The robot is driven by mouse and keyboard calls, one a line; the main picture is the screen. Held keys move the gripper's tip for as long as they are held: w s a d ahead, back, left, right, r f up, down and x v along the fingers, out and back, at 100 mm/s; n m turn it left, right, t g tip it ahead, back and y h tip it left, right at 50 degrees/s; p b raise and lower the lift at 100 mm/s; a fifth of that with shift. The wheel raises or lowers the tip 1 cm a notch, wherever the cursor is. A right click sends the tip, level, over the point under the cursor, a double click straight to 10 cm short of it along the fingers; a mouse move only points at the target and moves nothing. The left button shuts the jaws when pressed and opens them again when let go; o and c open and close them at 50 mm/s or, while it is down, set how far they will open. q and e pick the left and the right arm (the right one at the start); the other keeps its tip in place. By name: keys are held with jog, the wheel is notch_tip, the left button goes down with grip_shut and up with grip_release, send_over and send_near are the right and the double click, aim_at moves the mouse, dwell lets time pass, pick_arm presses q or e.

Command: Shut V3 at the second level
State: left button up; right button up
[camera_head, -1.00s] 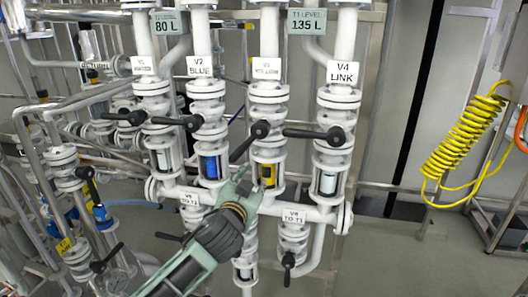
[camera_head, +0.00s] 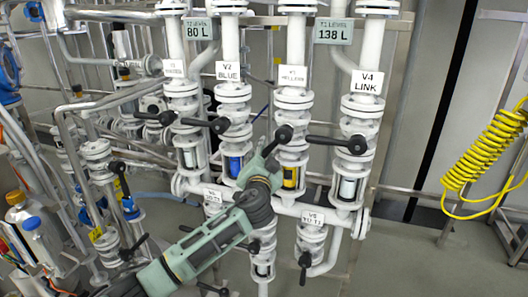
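Valve V3 (camera_head: 292,102) is a white flanged valve under a label reading V3 (camera_head: 292,75). Its black lever (camera_head: 272,145) slants down and left from a round knob, and a yellow sight glass (camera_head: 291,177) is below. My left gripper (camera_head: 264,168) comes up from the bottom left. Its fingertips are just below the lever's lower end, overlapping it in the picture. I cannot tell whether they touch it or how far they are open. The T1 level display (camera_head: 333,31) reads 138 L. My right gripper is not in view.
V2 (camera_head: 233,118) with blue sight glass stands left of V3, V4 (camera_head: 361,128) right; their levers lie roughly horizontal. The T2 display (camera_head: 200,28) reads 80 L. Lower pipes and valves (camera_head: 311,232) crowd below. A yellow coiled hose (camera_head: 485,152) hangs at right.

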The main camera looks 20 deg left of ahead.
pick_arm(q)
jog(key=shift+w, duration=0.2)
grip_shut()
dwell(0.3)
jog(key=shift+f, duration=0.1)
